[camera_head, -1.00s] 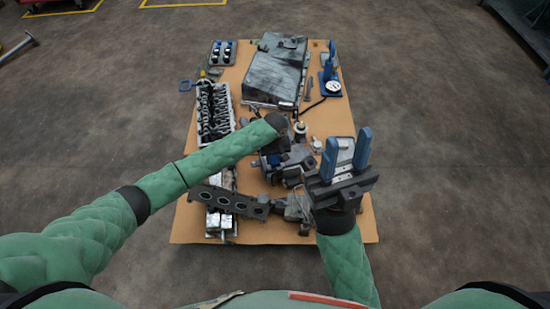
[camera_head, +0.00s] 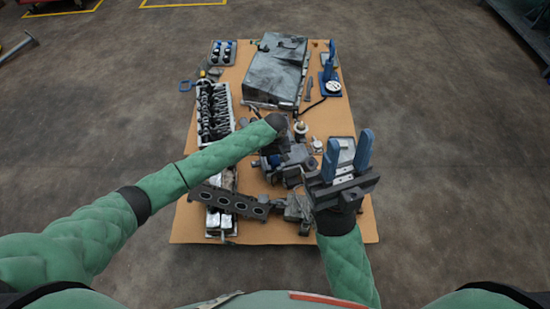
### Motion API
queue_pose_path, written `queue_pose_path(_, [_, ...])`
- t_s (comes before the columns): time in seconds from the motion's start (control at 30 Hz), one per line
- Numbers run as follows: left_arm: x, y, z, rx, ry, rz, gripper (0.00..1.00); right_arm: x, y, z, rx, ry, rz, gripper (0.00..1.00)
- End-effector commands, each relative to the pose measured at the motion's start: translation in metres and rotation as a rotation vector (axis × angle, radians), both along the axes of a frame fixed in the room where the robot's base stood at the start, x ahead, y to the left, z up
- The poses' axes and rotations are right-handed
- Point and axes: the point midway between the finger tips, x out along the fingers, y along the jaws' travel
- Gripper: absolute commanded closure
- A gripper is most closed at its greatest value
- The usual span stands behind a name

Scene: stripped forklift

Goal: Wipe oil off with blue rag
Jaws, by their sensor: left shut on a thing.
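My left gripper (camera_head: 275,160) is over the middle of the tan board, pointing down among grey engine parts. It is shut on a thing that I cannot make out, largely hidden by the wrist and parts. No blue rag can be clearly made out.
The tan board (camera_head: 275,228) carries a cylinder head (camera_head: 213,112), a plate with round holes (camera_head: 230,200), a blue-handled gauge tool (camera_head: 330,75) and a tray of dark round parts (camera_head: 222,52). Bare floor (camera_head: 440,150) surrounds it.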

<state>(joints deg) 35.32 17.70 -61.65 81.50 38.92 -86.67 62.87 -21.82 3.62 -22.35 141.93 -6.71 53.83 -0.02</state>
Motion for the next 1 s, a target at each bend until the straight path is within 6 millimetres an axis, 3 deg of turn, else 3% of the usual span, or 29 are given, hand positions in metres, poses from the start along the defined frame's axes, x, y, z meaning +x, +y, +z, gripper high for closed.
queue_pose_path(1.0, [0.000,0.000,-0.016,0.000,0.000,0.001,0.83,0.000,0.000,0.001,0.000,-0.001,0.001,0.64])
